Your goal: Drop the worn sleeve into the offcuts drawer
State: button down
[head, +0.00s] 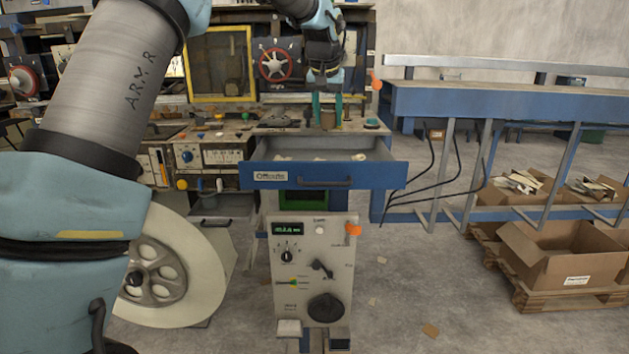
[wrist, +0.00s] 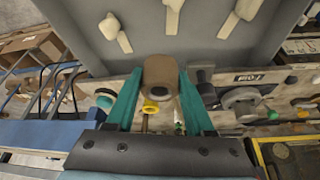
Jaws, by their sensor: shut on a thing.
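The worn sleeve, a brown cylinder (wrist: 161,76), sits between the two teal fingers of my gripper (wrist: 161,92) in the wrist view. In the head view my gripper (head: 327,104) points down, shut on the sleeve (head: 328,120), near the back of the offcuts drawer. The offcuts drawer (head: 375,174) is pulled open, with a blue front, a label and a dark handle. A few pale offcuts lie on its grey floor. The drawer floor (wrist: 200,45) also fills the top of the wrist view. I cannot tell whether the sleeve is directly over the drawer.
A console with knobs (head: 215,155) stands left of the drawer, and a grey control cabinet (head: 313,270) stands below it. A large pale reel (head: 185,255) is at the lower left. A blue bench (head: 490,100) and cardboard boxes (head: 570,255) are at the right.

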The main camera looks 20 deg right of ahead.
jog(key=shift+c, duration=1)
grip_release()
jog(key=shift+r, duration=0.1)
jog(key=b+v, duration=0.2)
jog(key=v, duration=0.8)
jog(key=shift+r, duration=0.3)
jog(key=shift+s, duration=0.15)
